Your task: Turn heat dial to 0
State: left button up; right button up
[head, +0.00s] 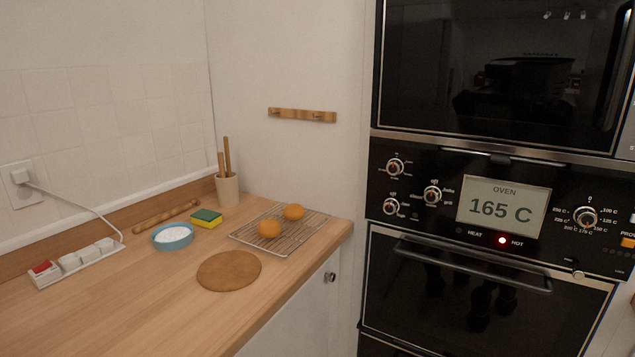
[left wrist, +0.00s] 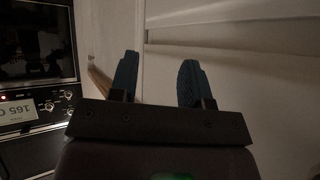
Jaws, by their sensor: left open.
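The heat dial (head: 585,217) is a round silver-rimmed knob right of the display on the black oven panel. It has a 0 above it and temperature marks around it; its exact pointer direction is too small to tell. The oven display (head: 503,207) reads 165 C, and a red light (head: 502,240) by HOT glows. My left gripper (left wrist: 159,64) is open and empty in the left wrist view, its blue fingers in front of a pale wall. The display's edge (left wrist: 14,112) shows upside down at that view's left. The heat dial is outside that view. No gripper shows in the head view.
Three other knobs, including the upper one (head: 395,167), sit left of the display. An oven door handle (head: 470,266) juts out below. The wooden counter (head: 150,290) at left holds a cooling rack (head: 300,236) with oranges, a blue bowl (head: 173,237) and a sponge (head: 207,218).

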aim_at(585, 216)
jog(key=z, duration=1.4)
